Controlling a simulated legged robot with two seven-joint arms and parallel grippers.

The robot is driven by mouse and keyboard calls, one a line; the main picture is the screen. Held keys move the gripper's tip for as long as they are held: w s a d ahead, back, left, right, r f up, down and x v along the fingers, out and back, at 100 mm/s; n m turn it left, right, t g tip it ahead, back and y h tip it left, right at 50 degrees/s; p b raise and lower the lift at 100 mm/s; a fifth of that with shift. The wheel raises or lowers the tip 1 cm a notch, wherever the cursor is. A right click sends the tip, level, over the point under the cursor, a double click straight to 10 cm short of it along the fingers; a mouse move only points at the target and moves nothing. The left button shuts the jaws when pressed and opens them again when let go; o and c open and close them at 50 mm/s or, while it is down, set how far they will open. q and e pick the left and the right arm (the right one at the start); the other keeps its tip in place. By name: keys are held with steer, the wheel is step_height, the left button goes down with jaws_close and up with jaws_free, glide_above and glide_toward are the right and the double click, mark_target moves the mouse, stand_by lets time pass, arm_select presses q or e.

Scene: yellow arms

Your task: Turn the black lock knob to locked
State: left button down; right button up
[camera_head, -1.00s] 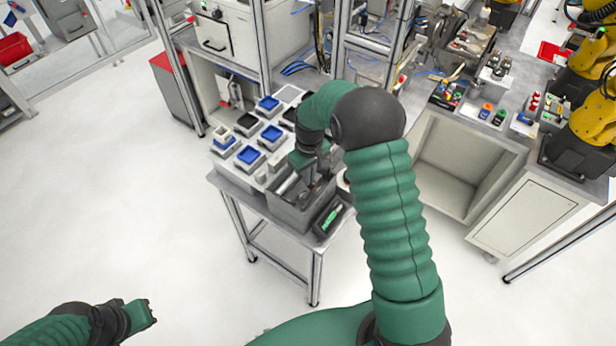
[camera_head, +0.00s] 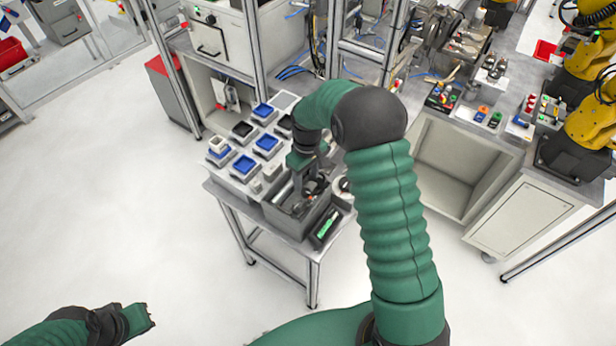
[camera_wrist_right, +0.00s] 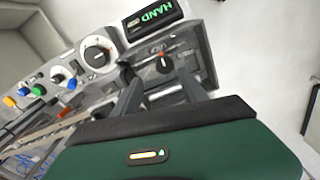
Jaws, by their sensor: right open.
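In the right wrist view, a small black knob (camera_wrist_right: 163,64) with an orange-red pointer mark sits on a grey panel. My right gripper (camera_wrist_right: 155,72) is open, with one finger on each side of this knob. A gap shows between the knob and the fingers; contact is not visible. The printing above the knob is too small to read. In the head view, my right gripper (camera_head: 309,190) is over the grey box (camera_head: 291,224) on the table, and the knob is hard to make out. My left gripper (camera_head: 142,318) is low at the left, far from the box.
Next to the panel are a round white dial (camera_wrist_right: 97,52), several coloured buttons (camera_wrist_right: 38,90) and a black display reading HAND (camera_wrist_right: 155,16). Blue trays (camera_head: 245,164) crowd the table behind the box. The floor at the left is clear.

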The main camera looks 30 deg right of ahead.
steer(key=r+p, duration=0.1)
steer(key=a+r, duration=0.1)
steer(key=r, duration=0.1)
steer(key=shift+s+a+r+p, duration=0.1)
steer(key=shift+s+r+p, duration=0.1)
steer(key=shift+p, duration=0.15)
steer(key=shift+w+a+r, duration=0.1)
steer(key=shift+r, duration=0.25)
steer(key=p, duration=0.1)
arm_select(q)
steer(key=w+p+v, duration=0.2)
steer(key=p+v, duration=0.6)
steer(key=v, duration=0.3)
steer(key=shift+a+r+p, duration=0.3)
steer(key=shift+a+r, duration=0.1)
steer(key=shift+r, duration=0.15)
arm_select(e)
step_height(320, 180, up, 12)
glide_above(304, 191)
steer(key=shift+w+d+f, duration=0.1)
steer(key=shift+w+d, duration=0.1)
steer(key=shift+d, duration=0.15)
arm_select(q)
steer(key=shift+a, duration=0.1)
arm_select(e)
steer(key=shift+a, duration=0.1)
